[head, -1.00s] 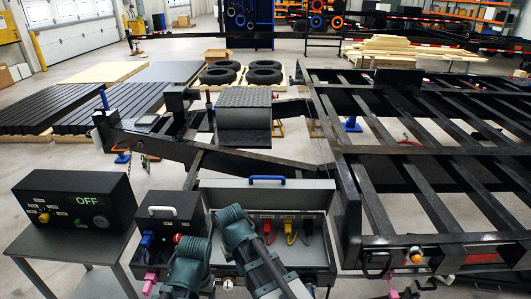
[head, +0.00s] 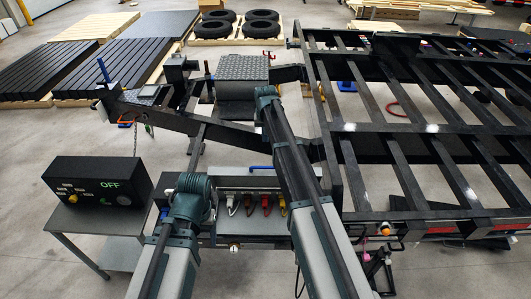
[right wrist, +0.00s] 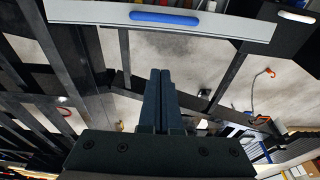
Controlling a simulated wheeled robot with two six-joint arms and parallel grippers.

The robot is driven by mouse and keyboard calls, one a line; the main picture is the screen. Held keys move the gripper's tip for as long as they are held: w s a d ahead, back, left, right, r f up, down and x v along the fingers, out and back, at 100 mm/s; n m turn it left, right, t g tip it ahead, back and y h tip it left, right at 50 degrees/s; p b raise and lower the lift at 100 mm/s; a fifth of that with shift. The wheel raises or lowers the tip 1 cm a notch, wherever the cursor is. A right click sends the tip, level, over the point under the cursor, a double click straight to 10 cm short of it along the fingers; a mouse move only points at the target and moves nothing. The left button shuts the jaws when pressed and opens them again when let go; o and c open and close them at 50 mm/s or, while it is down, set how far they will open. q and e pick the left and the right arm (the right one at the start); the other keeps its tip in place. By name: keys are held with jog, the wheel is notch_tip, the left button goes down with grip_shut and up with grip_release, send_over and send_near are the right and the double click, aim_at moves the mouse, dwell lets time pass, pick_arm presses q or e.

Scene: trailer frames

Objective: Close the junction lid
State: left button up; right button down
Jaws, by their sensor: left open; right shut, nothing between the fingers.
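The grey junction box (head: 262,228) stands beside the trailer frame, its front facing me. Its lid (head: 235,182) stands open at the back, with a blue handle (head: 258,167) on its top edge. Several coloured plugs (head: 266,207) show inside the box. My right arm reaches over the box's right part and hides some of it. In the right wrist view my right gripper (right wrist: 160,72) is shut and empty, apart from the lid (right wrist: 215,26) and its blue handle (right wrist: 163,18), which show beyond the fingertips. My left arm ends in a teal joint at the box's left; its fingers are hidden.
A black control box (head: 98,186) reading OFF sits on a grey stand at the left. A black box with a white handle (right wrist: 295,15) is beside the lid. The dark trailer frame (head: 420,125) fills the right, with its drawbar (head: 160,118) behind the lid.

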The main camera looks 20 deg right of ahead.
jog(key=f+b, duration=0.3)
jog(key=b, duration=0.1)
jog(key=f+b, duration=0.3)
jog(key=f, duration=0.1)
jog(key=s+f+b, duration=0.1)
jog(key=f+b, duration=0.3)
jog(key=shift+s+a+f+b, duration=0.1)
jog(key=shift+a+f+b, duration=0.05)
jog(key=shift+f+b, duration=0.15)
jog(key=shift+s, duration=0.2)
jog(key=shift+w, duration=0.1)
